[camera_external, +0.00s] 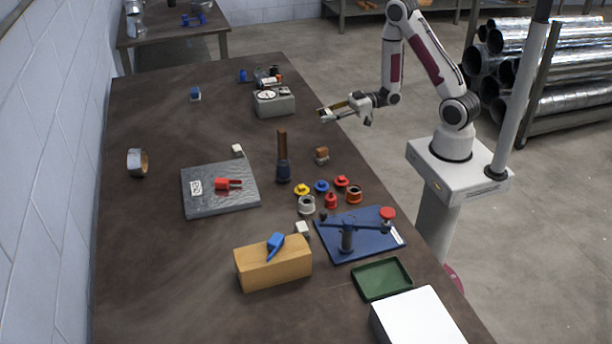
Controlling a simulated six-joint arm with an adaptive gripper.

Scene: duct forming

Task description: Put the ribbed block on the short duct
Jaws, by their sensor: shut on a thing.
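I cannot tell whether this is the ribbed block. A short silver ring of duct (132,162) sits at the left of the table, well to the left of my gripper. Small blocks stand apart on the table: a white one (237,150), a brown one (321,154) and a blue-topped one (195,94). Ribs are not visible on any of them.
A grey slab (205,208) with a red clamp lies mid-table. A dark upright tool (283,165), several colored caps, a blue fixture plate (375,246), a wooden block (285,268), a green tray (366,289) and a grey gauge box (274,107) stand around. The left side is mostly clear.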

